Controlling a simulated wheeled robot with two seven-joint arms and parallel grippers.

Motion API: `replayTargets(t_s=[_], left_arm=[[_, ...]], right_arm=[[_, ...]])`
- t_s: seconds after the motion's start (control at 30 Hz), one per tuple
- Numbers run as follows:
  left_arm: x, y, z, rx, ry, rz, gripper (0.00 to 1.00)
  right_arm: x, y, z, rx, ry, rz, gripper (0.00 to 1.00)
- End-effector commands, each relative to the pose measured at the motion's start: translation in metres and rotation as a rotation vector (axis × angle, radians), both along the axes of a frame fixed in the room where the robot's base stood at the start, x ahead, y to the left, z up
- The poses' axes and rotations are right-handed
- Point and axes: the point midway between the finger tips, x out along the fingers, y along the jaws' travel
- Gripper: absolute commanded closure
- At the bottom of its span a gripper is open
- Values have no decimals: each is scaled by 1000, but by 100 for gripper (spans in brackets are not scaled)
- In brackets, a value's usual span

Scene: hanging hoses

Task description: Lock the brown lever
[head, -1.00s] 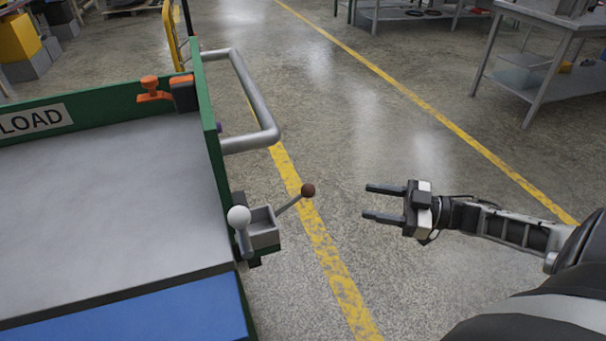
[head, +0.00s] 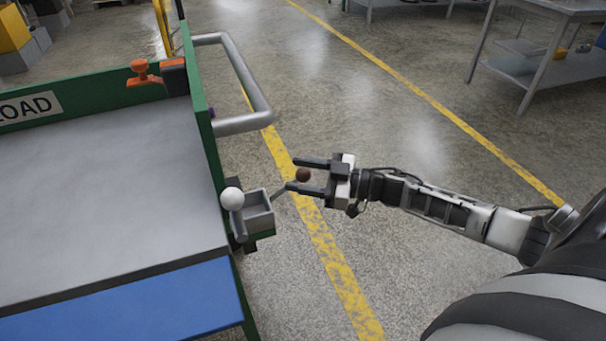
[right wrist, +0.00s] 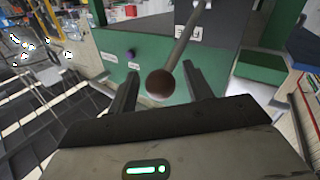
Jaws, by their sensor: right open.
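The brown lever (head: 303,175) has a round brown knob on a thin grey rod. The rod slants up and right from a small grey box (head: 259,216) on the cart's side. My right gripper (head: 301,175) is open, with its fingers on either side of the knob. In the right wrist view the brown knob (right wrist: 161,84) sits between the two open fingers (right wrist: 160,85); I cannot tell whether either finger touches it. A white-knobbed lever (head: 232,199) stands at the left of the same box. My left gripper is not in view.
The green-walled cart (head: 203,130) with a grey bed stands at the left. Its bent grey handle (head: 262,100) juts out above the levers. An orange latch (head: 143,75) sits on the back wall. The floor at right is open up to a metal table (head: 540,60).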

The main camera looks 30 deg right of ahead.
Motion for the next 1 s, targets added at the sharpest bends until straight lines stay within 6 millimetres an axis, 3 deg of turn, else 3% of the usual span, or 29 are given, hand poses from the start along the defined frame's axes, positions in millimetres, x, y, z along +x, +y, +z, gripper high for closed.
replayTargets(t_s=[0.17,0.33,0.67,1.0], left_arm=[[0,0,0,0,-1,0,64],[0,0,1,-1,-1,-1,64],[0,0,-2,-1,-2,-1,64],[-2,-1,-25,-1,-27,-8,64]], right_arm=[[0,0,0,0,0,0,52],[0,-1,0,-1,0,-1,100],[0,-3,-3,3,-3,-5,100],[-2,-13,-30,144,-35,-10,100]])
